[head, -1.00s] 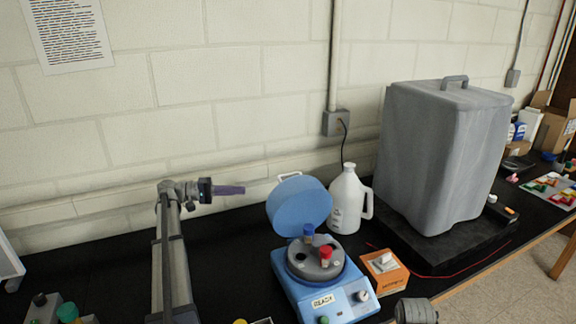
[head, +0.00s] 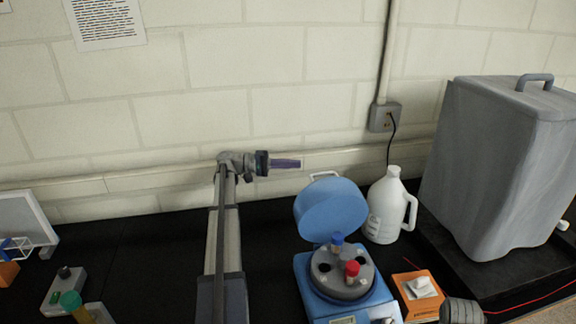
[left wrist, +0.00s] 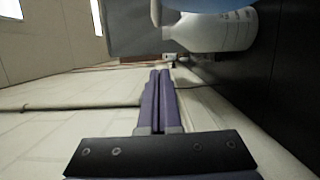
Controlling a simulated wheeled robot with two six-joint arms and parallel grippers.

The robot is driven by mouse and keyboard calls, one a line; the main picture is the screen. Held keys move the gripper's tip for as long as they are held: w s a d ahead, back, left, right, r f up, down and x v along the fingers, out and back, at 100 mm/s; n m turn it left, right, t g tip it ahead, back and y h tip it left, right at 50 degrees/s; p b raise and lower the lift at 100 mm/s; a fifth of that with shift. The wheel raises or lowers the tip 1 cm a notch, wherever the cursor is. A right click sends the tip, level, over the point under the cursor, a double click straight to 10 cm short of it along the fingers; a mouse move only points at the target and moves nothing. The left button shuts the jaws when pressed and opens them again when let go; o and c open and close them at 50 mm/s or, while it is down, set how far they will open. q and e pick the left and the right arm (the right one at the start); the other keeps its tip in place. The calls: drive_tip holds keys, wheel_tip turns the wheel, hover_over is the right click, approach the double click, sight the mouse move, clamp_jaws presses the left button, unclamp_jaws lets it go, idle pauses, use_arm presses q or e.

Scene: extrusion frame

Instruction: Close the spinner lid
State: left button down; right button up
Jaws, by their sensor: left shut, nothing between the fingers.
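My left gripper (head: 299,163) is shut and empty, up and left of the lid, near the wall. Its purple fingers lie together in the left wrist view (left wrist: 158,98), where part of the blue lid (left wrist: 205,5) shows at the top edge. My right gripper is not clearly seen; only a grey arm part of mine shows at the bottom right.
A white jug (head: 388,208) stands right behind the spinner, near the lid. An orange box (head: 416,297) lies to the spinner's right. A large grey container (head: 500,165) fills the right side.

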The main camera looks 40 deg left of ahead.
use_arm(q)
drive_tip(key=d, duration=0.7)
drive_tip(key=shift+w+d, duration=0.25)
drive_tip(key=shift+d, duration=0.15)
drive_tip(key=shift+r, duration=0.1)
